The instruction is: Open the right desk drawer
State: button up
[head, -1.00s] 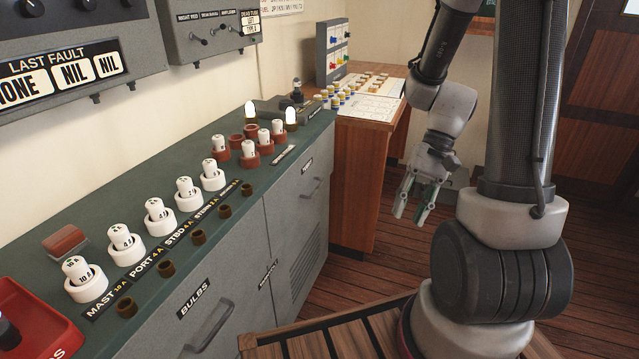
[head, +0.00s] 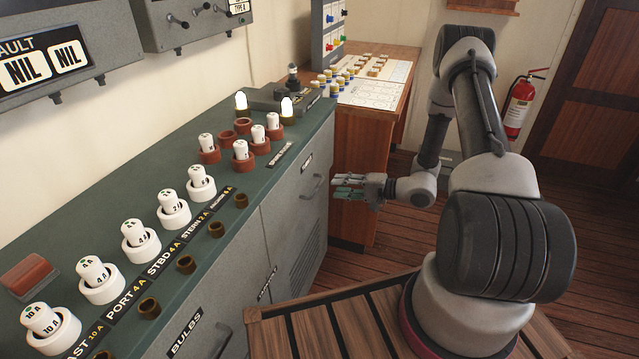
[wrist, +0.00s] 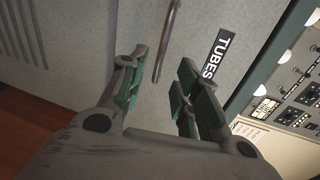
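The right desk drawer (head: 290,195) is the grey front under the green desktop, at the desk's far right end in the head view. It looks flush with the desk. Its bar handle (head: 312,187) also shows in the wrist view (wrist: 167,40), left of a black "TUBES" label (wrist: 217,54). My gripper (head: 336,187) points left at this front, close to the handle. In the wrist view my gripper (wrist: 160,78) is open, with green-padded fingers apart. The handle's near end shows between and ahead of the fingertips. I cannot tell whether they touch it.
The left drawer front (head: 205,335) is labelled "BULBS". White numbered fuses (head: 140,240) and lit bulbs (head: 287,108) stand on the desktop. A wooden table (head: 375,140) stands behind my gripper. A fire extinguisher (head: 520,105) hangs on the back wall. The floor between is clear.

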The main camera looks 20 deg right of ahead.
aim_at(319, 184)
jog(key=shift+n, duration=0.3)
jog(key=x, duration=0.7)
jog(key=shift+w+a, duration=0.2)
jog(key=shift+a, duration=0.2)
grip_shut()
